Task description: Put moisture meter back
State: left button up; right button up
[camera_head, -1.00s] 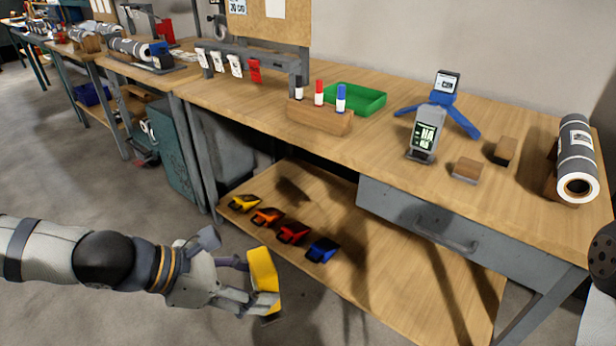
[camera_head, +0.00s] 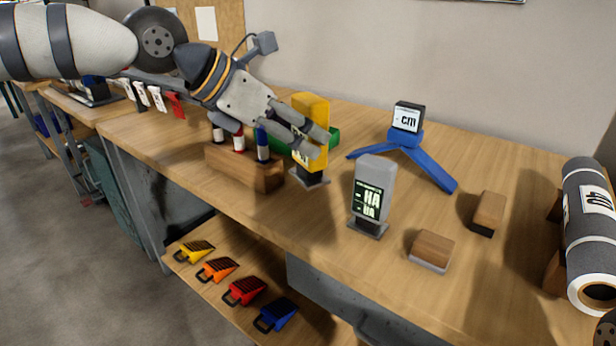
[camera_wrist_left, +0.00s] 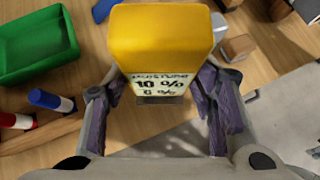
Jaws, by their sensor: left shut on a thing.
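The yellow moisture meter (camera_head: 310,106) is upright in my left gripper (camera_head: 318,143), which is shut on its sides. Its dark base (camera_head: 310,179) shows below the fingers, over the table's front part. I cannot tell whether the base touches the tabletop. In the left wrist view, the meter (camera_wrist_left: 162,40) is between both fingers, with its label and a percent reading facing the camera. The fingers hide part of its front in the head view. My right gripper is out of view.
A grey meter (camera_head: 374,178) stands to the right, and a wooden block with markers (camera_head: 245,166) to the left. A green tray (camera_head: 333,136) and blue tripod stand (camera_head: 405,146) are behind. Wooden blocks (camera_head: 432,248) and a roll (camera_head: 588,225) are farther right.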

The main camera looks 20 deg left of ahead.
pick_arm(q)
jog(key=shift+w+a+f+b, duration=0.25)
jog(key=shift+w+f, duration=0.8)
jog(key=shift+f, duration=0.5)
jog(key=shift+w+a+f+b, duration=0.15)
jog(key=shift+w+a+f, duration=0.15)
jog(key=shift+w+f, duration=1.05)
jog(key=shift+w+a+f+b, duration=0.25)
jog(key=shift+w+f, duration=0.5)
jog(key=shift+f, duration=1.05)
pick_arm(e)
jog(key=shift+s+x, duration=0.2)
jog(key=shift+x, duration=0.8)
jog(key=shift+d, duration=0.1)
pick_arm(q)
jog(key=shift+f, duration=0.15)
jog(key=o, duration=1.5)
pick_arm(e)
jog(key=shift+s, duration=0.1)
